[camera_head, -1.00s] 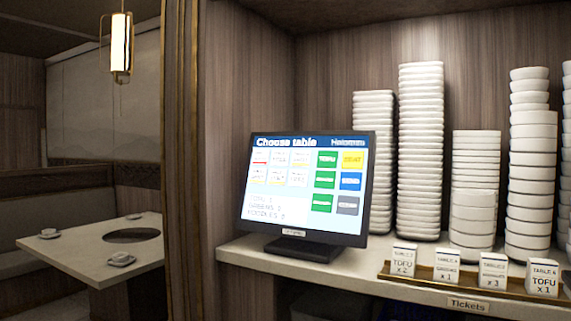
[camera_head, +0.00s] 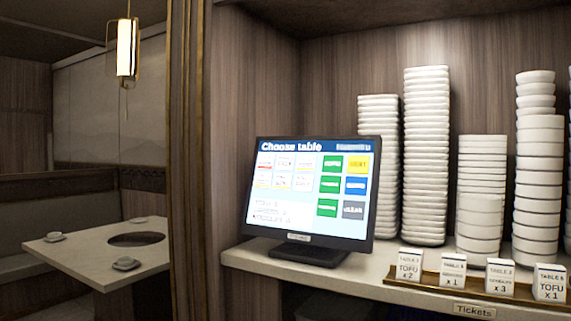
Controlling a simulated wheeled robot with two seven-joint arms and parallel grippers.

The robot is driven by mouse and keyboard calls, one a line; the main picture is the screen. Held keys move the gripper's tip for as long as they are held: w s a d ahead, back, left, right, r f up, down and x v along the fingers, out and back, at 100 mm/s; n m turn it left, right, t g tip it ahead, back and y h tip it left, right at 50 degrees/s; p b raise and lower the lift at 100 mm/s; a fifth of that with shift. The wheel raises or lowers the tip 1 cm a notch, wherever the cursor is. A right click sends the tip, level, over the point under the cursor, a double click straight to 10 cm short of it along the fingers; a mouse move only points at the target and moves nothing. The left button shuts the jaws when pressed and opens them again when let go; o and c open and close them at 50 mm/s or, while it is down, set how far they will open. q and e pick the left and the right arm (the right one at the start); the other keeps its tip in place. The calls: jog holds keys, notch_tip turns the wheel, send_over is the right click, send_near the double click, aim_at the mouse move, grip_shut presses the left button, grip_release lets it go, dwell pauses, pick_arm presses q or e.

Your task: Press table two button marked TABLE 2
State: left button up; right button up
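A touch screen (camera_head: 311,188) on a black stand stands on the shelf near the middle of the view. Its header reads "Choose table". On its left side are two rows of pale table buttons with small coloured underlines. The top middle button (camera_head: 284,162) is likely TABLE 2, but its lettering is too blurred to read. Green, yellow, blue and grey buttons fill the right side, and a text area lies at the lower left. Neither of my grippers shows in this view.
Tall stacks of white dishes (camera_head: 426,160) stand on the shelf (camera_head: 360,284) right of the screen. A tray (camera_head: 440,290) of ticket cards, labelled "Tickets", lies at the shelf's front. A dining table (camera_head: 75,257) with cups is at left, beyond a wooden post (camera_head: 188,160).

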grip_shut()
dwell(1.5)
